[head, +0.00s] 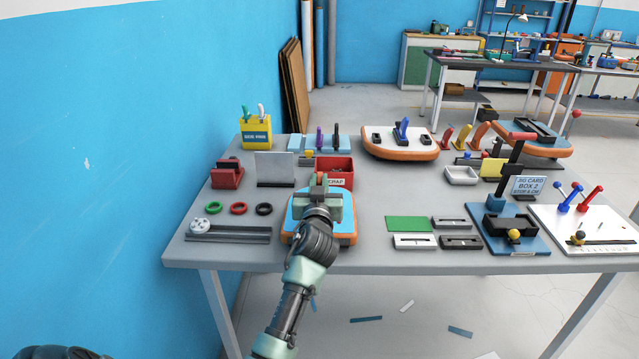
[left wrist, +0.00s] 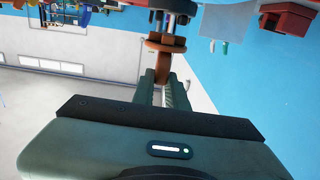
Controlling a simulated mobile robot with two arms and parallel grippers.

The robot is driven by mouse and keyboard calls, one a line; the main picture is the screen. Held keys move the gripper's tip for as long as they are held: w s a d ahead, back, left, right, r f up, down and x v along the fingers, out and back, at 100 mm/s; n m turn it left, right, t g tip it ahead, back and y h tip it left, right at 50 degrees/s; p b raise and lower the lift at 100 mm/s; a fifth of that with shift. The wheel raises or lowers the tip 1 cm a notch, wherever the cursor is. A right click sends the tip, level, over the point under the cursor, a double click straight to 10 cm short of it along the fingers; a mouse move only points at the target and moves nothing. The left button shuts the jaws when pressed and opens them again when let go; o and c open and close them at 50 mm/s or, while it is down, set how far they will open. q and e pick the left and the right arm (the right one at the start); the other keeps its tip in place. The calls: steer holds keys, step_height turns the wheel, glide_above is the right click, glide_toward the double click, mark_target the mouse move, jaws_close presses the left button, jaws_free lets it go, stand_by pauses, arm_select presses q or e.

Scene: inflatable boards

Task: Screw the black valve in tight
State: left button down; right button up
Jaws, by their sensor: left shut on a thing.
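A small blue board (head: 348,212) with an orange rim lies near the table's front edge, left of centre. My left gripper (head: 319,188) is over it and covers its middle. In the left wrist view the fingers (left wrist: 163,94) are shut on an orange-brown piece (left wrist: 165,45) with a wide collar. Beyond the collar is a dark and metallic part (left wrist: 172,18), which touches or lies close to it. I cannot make out a black valve; the gripper hides that part of the board. Whether the held piece is seated or tilted is unclear. My right gripper is out of view.
A red bin (head: 334,168) stands just behind the gripper and a grey upright plate (head: 275,168) is behind left. Green, red and black rings (head: 264,209) and a grey rail (head: 228,234) lie left. A green mat (head: 408,223) lies right, with bare tabletop between.

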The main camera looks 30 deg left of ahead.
arm_select(q)
steer(key=shift+f, duration=0.1)
stand_by(0.3)
steer(key=shift+f+b, duration=0.35)
steer(key=shift+b, duration=0.05)
steer(key=shift+f+b, duration=0.6)
steer(key=c, duration=1.3)
jaws_free()
steer(key=shift+c, duration=0.2)
steer(key=v, duration=0.8)
steer(key=shift+b, duration=0.45)
steer(key=shift+w, duration=0.1)
